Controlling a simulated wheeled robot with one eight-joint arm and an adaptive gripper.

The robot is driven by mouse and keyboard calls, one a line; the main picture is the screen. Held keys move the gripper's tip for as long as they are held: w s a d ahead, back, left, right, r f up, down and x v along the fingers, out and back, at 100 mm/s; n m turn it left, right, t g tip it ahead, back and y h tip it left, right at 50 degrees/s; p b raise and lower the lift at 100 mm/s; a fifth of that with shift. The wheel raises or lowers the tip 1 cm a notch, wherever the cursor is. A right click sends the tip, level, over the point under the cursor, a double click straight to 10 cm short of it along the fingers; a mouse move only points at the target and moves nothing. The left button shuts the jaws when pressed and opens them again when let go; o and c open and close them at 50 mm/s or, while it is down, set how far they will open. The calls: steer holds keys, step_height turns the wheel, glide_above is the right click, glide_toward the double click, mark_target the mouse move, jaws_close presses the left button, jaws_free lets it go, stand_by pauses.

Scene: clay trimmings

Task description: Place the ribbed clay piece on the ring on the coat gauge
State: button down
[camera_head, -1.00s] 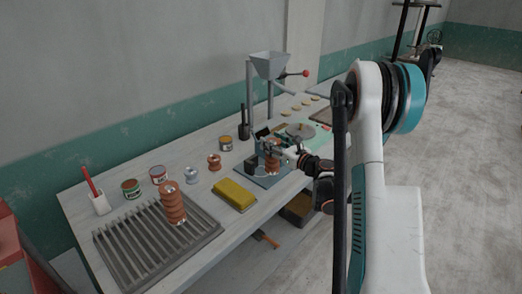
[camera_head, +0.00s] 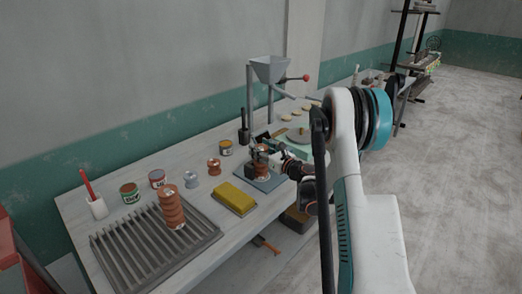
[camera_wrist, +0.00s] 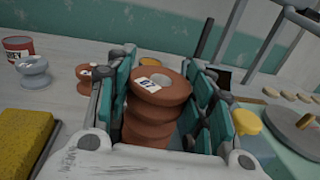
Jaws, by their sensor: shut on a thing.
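My gripper (camera_head: 264,162) is shut on a ribbed brown clay piece (camera_wrist: 155,105), which stands upright between the teal finger pads in the wrist view. Its top has a hole and a white label reading 07. In the head view the piece (camera_head: 262,172) shows above or on a blue-grey plate (camera_head: 272,186), which may be the coat gauge base; I cannot tell whether it touches. The ring is not clearly visible, and the piece's underside is hidden. Another ribbed clay piece (camera_head: 172,208) stands on the slatted rack.
The slatted rack (camera_head: 120,262) fills the bench's near left. A yellow sponge (camera_head: 234,198) lies beside the plate. Small spools (camera_head: 214,165), cans (camera_head: 129,190) and a white cup (camera_head: 97,208) stand behind. A hopper (camera_head: 270,68) and a green unit with a round disc (camera_head: 300,135) stand beyond.

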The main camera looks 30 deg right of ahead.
steer(key=shift+f, duration=0.15)
steer(key=c, duration=0.8)
jaws_free()
steer(key=shift+o, duration=0.2)
steer(key=shift+s+r, duration=0.1)
steer(key=shift+r, duration=0.15)
steer(key=p+v, duration=0.1)
steer(key=v, duration=1.1)
steer(key=shift+p, duration=0.3)
